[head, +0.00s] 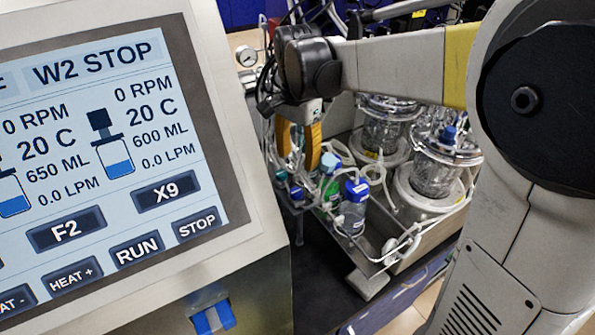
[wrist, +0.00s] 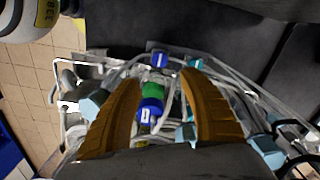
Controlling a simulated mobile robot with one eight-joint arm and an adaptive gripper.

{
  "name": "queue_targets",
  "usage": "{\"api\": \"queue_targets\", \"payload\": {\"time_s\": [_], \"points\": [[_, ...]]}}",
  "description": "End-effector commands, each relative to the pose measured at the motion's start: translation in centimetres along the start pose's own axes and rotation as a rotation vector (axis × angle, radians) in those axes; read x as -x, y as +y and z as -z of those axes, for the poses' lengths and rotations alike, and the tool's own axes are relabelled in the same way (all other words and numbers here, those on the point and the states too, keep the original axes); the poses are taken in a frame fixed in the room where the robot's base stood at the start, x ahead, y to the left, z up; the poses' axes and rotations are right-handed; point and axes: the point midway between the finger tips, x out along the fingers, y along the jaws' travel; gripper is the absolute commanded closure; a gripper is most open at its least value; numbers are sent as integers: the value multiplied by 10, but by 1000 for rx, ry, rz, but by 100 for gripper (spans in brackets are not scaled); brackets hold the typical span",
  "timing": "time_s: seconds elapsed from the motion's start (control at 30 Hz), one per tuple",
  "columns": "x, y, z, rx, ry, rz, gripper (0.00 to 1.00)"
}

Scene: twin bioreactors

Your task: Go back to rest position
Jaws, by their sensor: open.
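My gripper (wrist: 163,118) points down with its two orange-brown fingers spread apart in the wrist view. Nothing is held between the fingertips. In the head view, my gripper (head: 299,143) hangs from my arm above the left part of the bottle tray (head: 372,278). Between and beyond the fingers, the wrist view shows a green-capped bottle (wrist: 154,91) and blue-capped bottles. Whether the fingers touch any tubing is unclear.
Two glass bioreactor vessels (head: 437,165) (head: 386,130) stand right of the bottles, under my arm. Loose white tubing (head: 404,243) lies around the tray. A large control screen (head: 110,150) fills the left. The dark bench (head: 325,275) is bare in front of the tray.

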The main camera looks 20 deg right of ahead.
Motion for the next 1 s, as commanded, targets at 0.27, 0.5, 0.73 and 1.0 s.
{"api": "queue_targets", "payload": {"time_s": [0.27,0.5,0.73,1.0], "points": [[10,0,0,0,0,0,50],[9,0,0,0,0,0,50],[7,16,-12,94,35,48,50],[-15,74,-52,481,225,209,50]]}}
